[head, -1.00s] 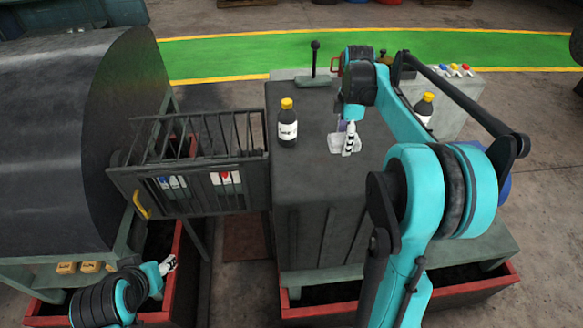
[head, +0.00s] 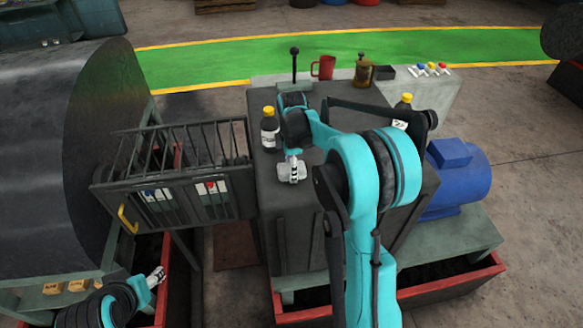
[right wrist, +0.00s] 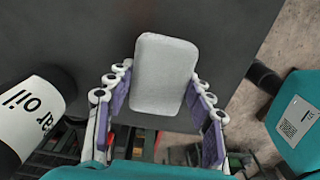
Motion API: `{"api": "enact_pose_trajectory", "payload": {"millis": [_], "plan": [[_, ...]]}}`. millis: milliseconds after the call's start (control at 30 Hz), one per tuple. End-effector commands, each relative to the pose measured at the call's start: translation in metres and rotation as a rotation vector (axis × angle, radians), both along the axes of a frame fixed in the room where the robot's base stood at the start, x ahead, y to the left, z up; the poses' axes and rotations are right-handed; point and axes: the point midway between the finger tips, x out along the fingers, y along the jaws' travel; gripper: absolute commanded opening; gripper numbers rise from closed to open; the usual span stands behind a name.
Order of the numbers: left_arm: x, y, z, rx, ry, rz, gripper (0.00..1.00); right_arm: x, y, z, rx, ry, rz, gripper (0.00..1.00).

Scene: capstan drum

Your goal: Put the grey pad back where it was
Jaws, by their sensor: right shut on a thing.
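The grey pad (right wrist: 166,75) is a pale, rounded rectangle between the purple-lined fingers of my right gripper (right wrist: 160,105) in the right wrist view. In the head view the pad (head: 285,174) shows at the fingertips of my right gripper (head: 293,168), over the front left part of the dark cabinet top (head: 335,170). That gripper is shut on the pad. I cannot tell whether the pad touches the top. My left gripper (head: 156,276) is low at the left, below the barred basket, away from the pad. Its fingers are too small to read.
A yellow-capped bottle (head: 269,130) stands close behind and left of my right gripper; another bottle (head: 402,112) stands to the right. A red mug (head: 323,67), a brass pot (head: 363,72) and a lever (head: 294,66) are at the back. The barred basket (head: 180,180) adjoins the cabinet's left.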

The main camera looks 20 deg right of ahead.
Motion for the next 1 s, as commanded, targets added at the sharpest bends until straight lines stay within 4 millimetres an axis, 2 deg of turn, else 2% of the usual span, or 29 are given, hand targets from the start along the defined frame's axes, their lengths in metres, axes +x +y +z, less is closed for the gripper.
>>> {"api": "enact_pose_trajectory", "payload": {"millis": [267,300,367,400,767,867,1000], "plan": [[0.000,0.000,-0.004,0.000,0.000,0.000,0.52,0.000,0.000,-0.004,0.000,0.000,0.000,0.25],[0.000,0.000,-0.005,0.000,0.000,0.000,0.52,0.000,0.000,-0.004,0.000,0.000,0.000,0.55],[0.000,0.000,-0.004,0.000,0.000,0.000,0.52,0.000,0.000,-0.003,0.000,0.000,0.000,0.71],[0.000,0.000,-0.003,0.000,0.000,0.000,0.52,0.000,0.000,-0.003,0.000,0.000,0.000,0.73],[0.000,0.000,0.001,0.000,0.000,0.000,0.52,0.000,0.000,0.002,0.000,0.000,0.000,0.73],[0.000,0.000,0.000,0.000,0.000,0.000,0.52,0.000,0.000,0.013,0.000,0.000,0.000,0.73],[0.000,0.000,-0.001,0.000,0.000,0.000,0.52,0.000,0.000,0.042,0.000,0.000,0.000,0.73]]}}
